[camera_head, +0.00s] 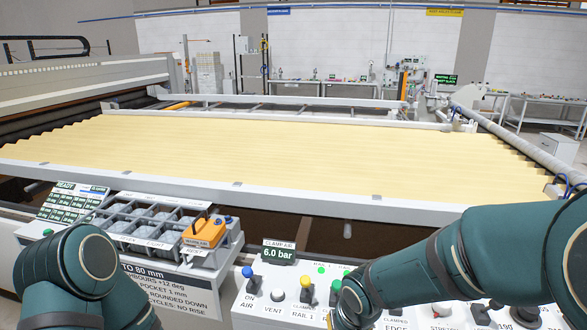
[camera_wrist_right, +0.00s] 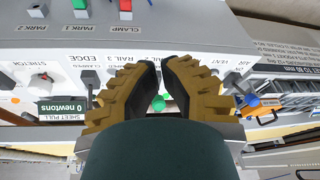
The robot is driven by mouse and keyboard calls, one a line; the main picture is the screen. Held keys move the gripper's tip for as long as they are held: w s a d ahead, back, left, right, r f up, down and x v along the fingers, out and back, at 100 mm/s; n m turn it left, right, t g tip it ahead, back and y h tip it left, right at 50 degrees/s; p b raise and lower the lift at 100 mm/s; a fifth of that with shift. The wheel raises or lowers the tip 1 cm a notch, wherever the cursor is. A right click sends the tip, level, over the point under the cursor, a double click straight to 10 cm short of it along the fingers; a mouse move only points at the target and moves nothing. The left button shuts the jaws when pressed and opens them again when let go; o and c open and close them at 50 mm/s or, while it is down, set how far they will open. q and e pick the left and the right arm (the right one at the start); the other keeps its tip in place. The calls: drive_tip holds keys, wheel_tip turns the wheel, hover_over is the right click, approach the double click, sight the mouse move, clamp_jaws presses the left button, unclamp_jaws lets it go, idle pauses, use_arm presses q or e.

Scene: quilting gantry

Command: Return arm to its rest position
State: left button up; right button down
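In the head view my right arm (camera_head: 440,262) reaches in from the right, low over the control panel, and hides its own gripper. In the right wrist view the right gripper (camera_wrist_right: 160,64) points across the panel. Its dark fingertips are almost together, with a narrow gap and nothing seen held. A green button (camera_wrist_right: 158,103) shows between the fingers, apart from or touching I cannot tell. My left arm (camera_head: 75,270) is bent at the lower left of the head view. Its gripper is out of view.
The control panel (camera_head: 255,312) has knobs, levers and buttons close around the right arm. A grey compartment tray (camera_head: 135,220) with an orange tool (camera_head: 205,230) stands to the left. A white rail (camera_head: 300,203) edges the wide yellow sheet (camera_head: 270,150) behind. Open air lies above the sheet.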

drive_tip(key=s+f+m+y+b, duration=0.1)
drive_tip(key=s+f, duration=0.4)
drive_tip(key=f, duration=0.7)
drive_tip(key=s+f+m+g+y+b, duration=0.1)
drive_tip(key=s+f, duration=0.5)
drive_tip(key=f, duration=0.7)
drive_tip(key=shift+s+a+m+g+y, duration=0.15)
drive_tip(key=shift+s+m+g+y, duration=0.2)
drive_tip(key=shift+y, duration=0.25)
drive_tip(key=shift+w, duration=0.1)
idle(0.5)
